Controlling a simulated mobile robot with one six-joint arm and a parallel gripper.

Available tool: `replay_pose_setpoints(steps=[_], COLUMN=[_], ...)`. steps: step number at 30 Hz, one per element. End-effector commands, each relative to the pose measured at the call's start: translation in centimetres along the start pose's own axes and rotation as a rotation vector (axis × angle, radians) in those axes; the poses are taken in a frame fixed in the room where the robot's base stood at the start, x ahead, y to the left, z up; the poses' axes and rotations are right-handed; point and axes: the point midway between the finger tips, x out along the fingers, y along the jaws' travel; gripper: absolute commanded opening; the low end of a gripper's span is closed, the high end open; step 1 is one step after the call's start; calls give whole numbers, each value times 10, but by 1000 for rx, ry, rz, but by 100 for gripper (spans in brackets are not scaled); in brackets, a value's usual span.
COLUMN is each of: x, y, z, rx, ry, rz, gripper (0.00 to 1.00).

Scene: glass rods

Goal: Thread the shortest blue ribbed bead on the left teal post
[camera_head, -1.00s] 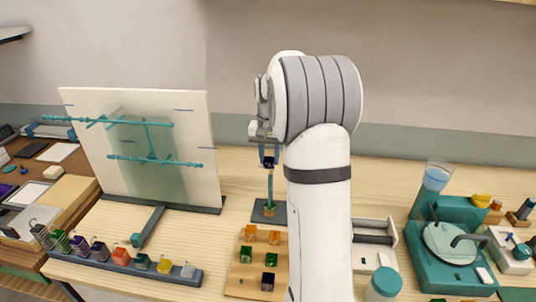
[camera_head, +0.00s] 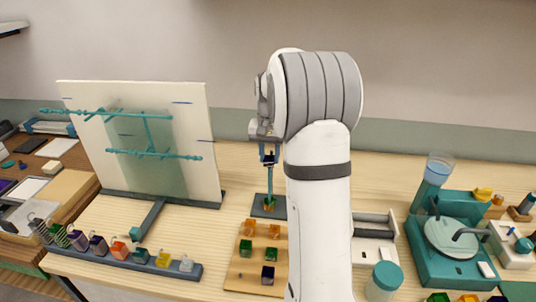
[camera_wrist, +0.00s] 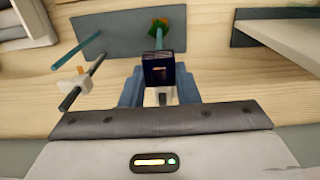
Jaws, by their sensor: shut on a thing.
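My gripper (camera_head: 269,158) is shut on a dark blue bead (camera_wrist: 160,68), held between the fingers in the wrist view. In the head view the bead is a small dark block just above a thin upright teal post (camera_head: 270,184). I cannot tell whether the post's tip has entered the bead. The post stands on a dark base (camera_head: 256,209), and an orange and green bead (camera_wrist: 167,27) sits low around it. The wrist view shows another teal rod (camera_wrist: 78,49) to the left. My arm hides part of the base's right side in the head view.
A wooden tray (camera_head: 237,278) in front of the base holds several orange, green and dark blue beads. A board with teal rods (camera_head: 150,118) stands left. A rack of coloured blocks (camera_head: 195,275) lies front left. A teal machine (camera_head: 425,265) is at right.

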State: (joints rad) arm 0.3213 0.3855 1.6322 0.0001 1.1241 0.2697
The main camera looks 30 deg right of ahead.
Motion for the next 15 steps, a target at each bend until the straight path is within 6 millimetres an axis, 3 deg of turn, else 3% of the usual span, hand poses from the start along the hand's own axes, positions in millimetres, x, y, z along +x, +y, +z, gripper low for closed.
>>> replay_pose_setpoints(steps=[15], x=[3], y=[1], z=[1], rx=[1], ry=[0], rz=[0], gripper=[6])
